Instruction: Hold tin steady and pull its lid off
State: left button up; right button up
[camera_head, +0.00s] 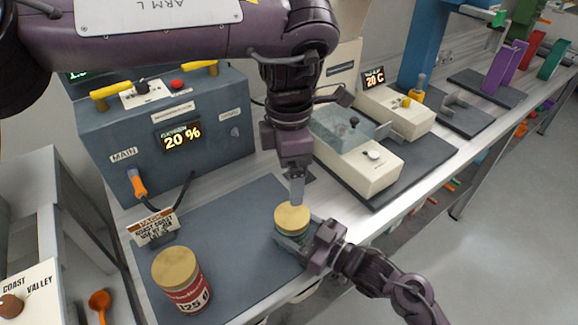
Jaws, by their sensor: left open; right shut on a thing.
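A small tin with a tan lid (292,218) and a green body stands on the dark mat (225,225). My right gripper (292,243) is shut on the tin's body from the right, low on its side. My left gripper (297,190) points down just above and behind the tin's lid and is open. Whether its fingers touch the lid cannot be told. The lid sits on the tin. A second tin (183,282), larger, with a tan lid and a red and white label, stands upright at the front left of the mat.
A blue-grey control box (165,130) with a 20 % display stands behind the mat. A small sign (153,227) stands at the mat's left edge. A cream device with a clear cover (355,150) is to the right. The mat between the tins is clear.

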aim_at(289, 215)
pick_arm(q)
notch_tip(289, 215, down, 12)
jog(key=shift+r, duration=0.1)
dwell(0.5)
jog(key=shift+c, duration=0.4)
jog(key=c, duration=1.1)
jog(key=shift+r, duration=0.25)
jog(key=shift+r, duration=0.9)
